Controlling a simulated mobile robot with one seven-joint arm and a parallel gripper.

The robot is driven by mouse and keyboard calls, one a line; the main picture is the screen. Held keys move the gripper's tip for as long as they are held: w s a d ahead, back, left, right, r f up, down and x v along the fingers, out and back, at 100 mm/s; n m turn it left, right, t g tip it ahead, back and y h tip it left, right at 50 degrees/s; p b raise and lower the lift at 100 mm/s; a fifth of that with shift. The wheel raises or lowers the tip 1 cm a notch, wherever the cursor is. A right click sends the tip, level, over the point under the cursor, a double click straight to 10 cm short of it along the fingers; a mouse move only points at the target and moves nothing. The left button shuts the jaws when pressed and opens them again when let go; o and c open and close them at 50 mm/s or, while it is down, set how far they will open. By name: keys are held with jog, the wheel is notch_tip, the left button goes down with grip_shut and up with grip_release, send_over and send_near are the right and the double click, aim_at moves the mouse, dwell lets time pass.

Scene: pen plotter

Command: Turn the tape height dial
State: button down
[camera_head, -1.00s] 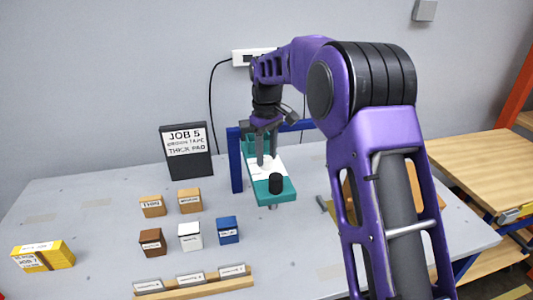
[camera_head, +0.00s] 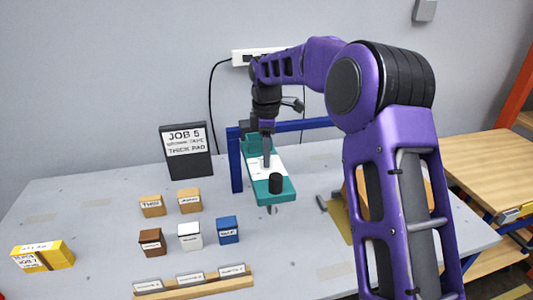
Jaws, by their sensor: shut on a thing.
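The teal plotter head (camera_head: 283,198) with a white top plate (camera_head: 256,172) hangs from the blue frame, in the middle of the head view. My gripper (camera_head: 266,164) points down onto the white plate. Its fingers show nearly edge-on, one in front of the other, and are shut on what I take to be the tape height dial. The dial itself is hidden by the fingers. A black knob (camera_head: 276,184) stands at the near end of the head, in front of my gripper and apart from it.
A black sign (camera_head: 187,165) reading "JOB 5 brown tape thick pad" stands at left. Several small labelled blocks, including a blue one (camera_head: 228,231), sit left of the head. A wooden rack (camera_head: 205,284) lies in front. A yellow box (camera_head: 42,257) is far left.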

jog(key=shift+n, duration=0.6)
jog(key=shift+c, duration=2.1)
grip_release()
notch_tip(320, 180, up, 17)
jog(key=shift+r, duration=0.2)
